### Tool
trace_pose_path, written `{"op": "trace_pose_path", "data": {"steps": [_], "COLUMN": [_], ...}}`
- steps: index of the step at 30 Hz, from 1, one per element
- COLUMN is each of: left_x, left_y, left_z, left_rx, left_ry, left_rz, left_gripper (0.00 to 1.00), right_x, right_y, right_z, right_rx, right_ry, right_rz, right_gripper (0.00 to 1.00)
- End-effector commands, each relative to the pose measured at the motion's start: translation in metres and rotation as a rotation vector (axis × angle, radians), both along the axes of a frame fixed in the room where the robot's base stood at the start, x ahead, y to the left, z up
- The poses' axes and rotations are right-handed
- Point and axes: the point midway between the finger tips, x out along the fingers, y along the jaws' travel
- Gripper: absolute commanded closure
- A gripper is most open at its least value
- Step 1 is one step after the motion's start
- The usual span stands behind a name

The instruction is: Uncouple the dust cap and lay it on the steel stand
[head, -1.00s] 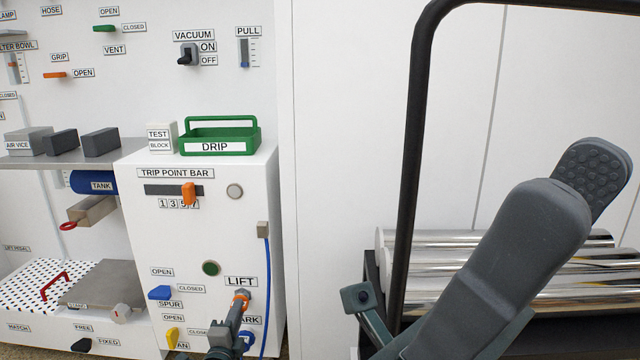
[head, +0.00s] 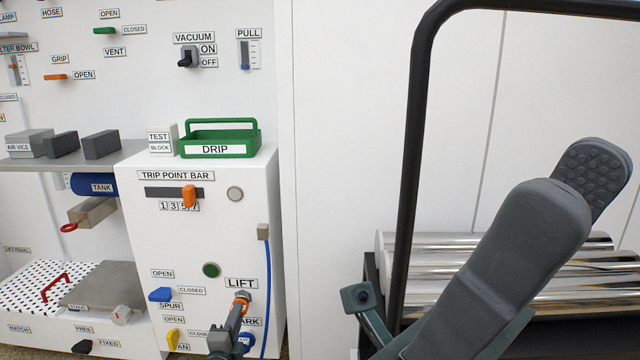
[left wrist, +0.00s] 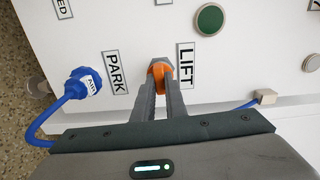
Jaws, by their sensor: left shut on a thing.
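The orange dust cap (head: 243,296) sits at the LIFT port on the front of the white cabinet. My left gripper (head: 239,306) reaches it from below and is shut on it. In the left wrist view the cap (left wrist: 160,74) shows between the fingertips (left wrist: 161,84), close to the panel between the PARK and LIFT labels. I cannot tell whether it still touches its port. The steel stand (head: 108,282) is a flat grey plate at lower left, with nothing on it.
A blue plug (left wrist: 85,88) with a blue hose sits at PARK, close beside my left fingers. Blue and yellow levers (head: 160,294) stick out left of LIFT. A red handle (head: 55,287) stands on the perforated plate beside the stand. Shiny rolls and a black frame (head: 411,160) fill the right.

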Motion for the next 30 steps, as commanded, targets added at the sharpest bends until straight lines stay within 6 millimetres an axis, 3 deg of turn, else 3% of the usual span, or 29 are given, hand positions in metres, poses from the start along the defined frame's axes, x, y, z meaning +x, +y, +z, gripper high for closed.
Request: {"op": "trace_pose_path", "data": {"steps": [30], "left_x": [-0.0104], "left_y": [0.0004], "left_z": [0.0002], "left_rx": [-0.001], "left_ry": [0.002], "left_rz": [0.0], "left_gripper": [1.0], "right_x": [0.0], "right_y": [0.0], "right_z": [0.0089], "right_rx": [0.0], "right_ry": [0.0], "right_rz": [0.0], "right_gripper": [0.69]}}
